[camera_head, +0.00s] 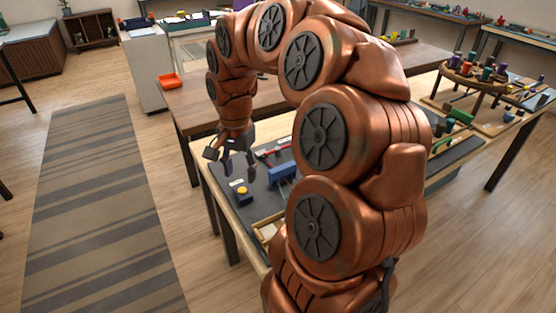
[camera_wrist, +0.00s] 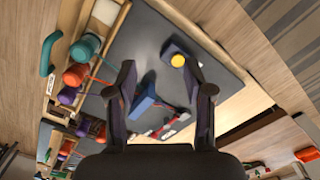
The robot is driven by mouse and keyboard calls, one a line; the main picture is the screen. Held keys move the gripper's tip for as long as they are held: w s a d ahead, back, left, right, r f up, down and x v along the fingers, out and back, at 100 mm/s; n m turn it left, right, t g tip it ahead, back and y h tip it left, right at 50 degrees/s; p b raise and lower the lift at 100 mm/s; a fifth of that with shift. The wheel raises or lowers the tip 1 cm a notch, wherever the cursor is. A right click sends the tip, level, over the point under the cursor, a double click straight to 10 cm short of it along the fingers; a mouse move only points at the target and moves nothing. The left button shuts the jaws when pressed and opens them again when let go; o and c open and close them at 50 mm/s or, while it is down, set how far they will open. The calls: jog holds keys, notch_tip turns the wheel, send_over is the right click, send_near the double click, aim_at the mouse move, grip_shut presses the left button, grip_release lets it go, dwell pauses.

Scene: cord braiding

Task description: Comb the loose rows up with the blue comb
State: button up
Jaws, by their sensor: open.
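A blue block-like piece (camera_head: 283,173), likely the blue comb, stands on the dark mat (camera_head: 262,200) of the workbench. It also shows in the wrist view (camera_wrist: 145,97), beside the left finger and lower than it. My gripper (camera_head: 230,160) is open and empty above the mat's far left part; in the wrist view (camera_wrist: 162,75) both fingers are spread apart. Bobbins in teal (camera_wrist: 84,47), orange (camera_wrist: 75,75) and purple (camera_wrist: 68,96) lie at the left with cords running from them. The loose rows cannot be made out; my arm hides much of the bench.
A dark box with a yellow button (camera_head: 242,190) stands on the mat near the blue piece. A red-and-dark tool (camera_wrist: 175,123) lies beyond the blue piece. A round stand of bobbins (camera_head: 478,72) is at the right. The striped rug's floor area (camera_head: 95,210) is clear.

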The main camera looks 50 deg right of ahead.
aim_at(279, 168)
jog(key=d+f+m, duration=0.1)
jog(key=d+m, duration=0.1)
jog(key=d, duration=0.3)
jog(key=d+f+m+b, duration=0.1)
jog(key=d+f+m, duration=0.1)
jog(key=d, duration=0.3)
jog(key=w+d+f+m+b, duration=0.1)
jog(key=d+f+m, duration=0.1)
jog(key=d, duration=0.3)
jog(key=shift+w+m, duration=0.1)
jog(key=shift+m, duration=0.7)
jog(key=shift+f, duration=0.2)
jog(key=shift+f+p, duration=0.65)
jog(key=shift+f, duration=3.1)
grip_shut()
